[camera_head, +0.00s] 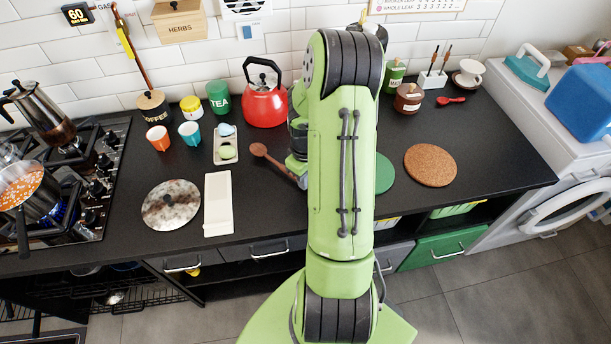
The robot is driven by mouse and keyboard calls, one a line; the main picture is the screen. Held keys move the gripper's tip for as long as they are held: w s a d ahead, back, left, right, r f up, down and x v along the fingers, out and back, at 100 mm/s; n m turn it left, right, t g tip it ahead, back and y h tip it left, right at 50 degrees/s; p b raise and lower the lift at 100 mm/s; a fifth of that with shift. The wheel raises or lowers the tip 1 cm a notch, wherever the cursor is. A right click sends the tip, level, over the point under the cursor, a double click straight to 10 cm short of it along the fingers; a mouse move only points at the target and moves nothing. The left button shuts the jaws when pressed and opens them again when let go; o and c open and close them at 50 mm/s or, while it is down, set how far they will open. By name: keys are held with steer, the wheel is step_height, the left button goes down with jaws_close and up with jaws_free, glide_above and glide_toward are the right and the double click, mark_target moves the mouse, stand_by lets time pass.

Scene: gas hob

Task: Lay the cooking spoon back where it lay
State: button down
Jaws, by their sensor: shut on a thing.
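The brown wooden cooking spoon (275,161) has its bowl to the upper left, and its handle runs down to the right to my gripper (301,179). My gripper is shut on the handle. My arm hides most of the gripper and the handle's far end. I cannot tell whether the spoon touches the worktop. A long white rest (218,205) lies bare on the black worktop to the left of the spoon.
A patterned round lid (171,205) lies left of the white rest. A small tray (226,150) and a red kettle (264,96) stand behind. A cork mat (430,165) and a green mat (384,173) lie right. The lit hob (75,205) holds a pot (30,192).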

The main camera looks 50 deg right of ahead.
steer(key=shift+f, duration=0.65)
steer(key=shift+r, duration=0.1)
steer(key=c, duration=1)
jaws_free()
steer(key=shift+c, duration=0.2)
step_height(320, 180, up, 16)
steer(key=p, duration=0.3)
steer(key=shift+w, duration=0.1)
